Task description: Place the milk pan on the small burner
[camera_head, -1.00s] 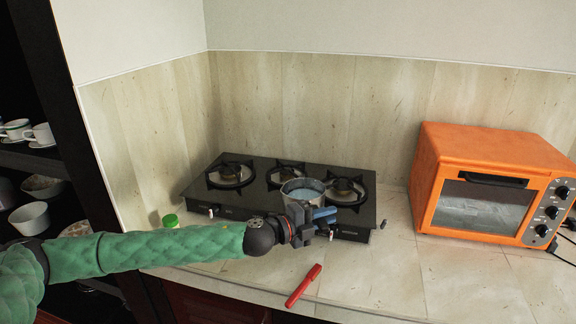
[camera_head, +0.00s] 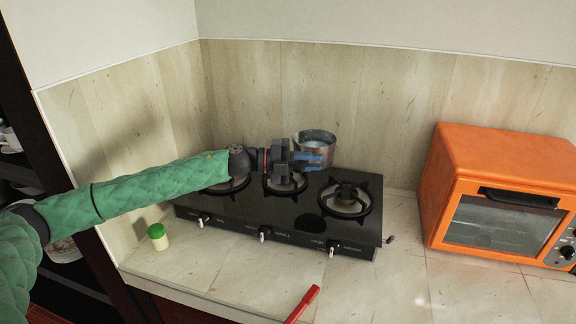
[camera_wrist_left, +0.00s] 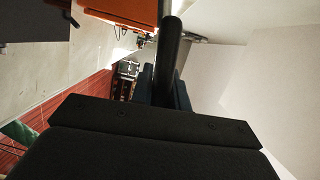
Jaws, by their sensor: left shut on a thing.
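The black hob (camera_head: 300,223) has three burners. The middle burner (camera_head: 286,187), which looks the smallest, is partly hidden by my gripper. The left burner (camera_head: 226,187) is partly behind my arm. My right gripper is not in view.
The right burner (camera_head: 345,199) is bare. An orange toaster oven (camera_head: 500,190) stands to the right of the hob. The tiled wall (camera_head: 380,110) is close behind the pan.

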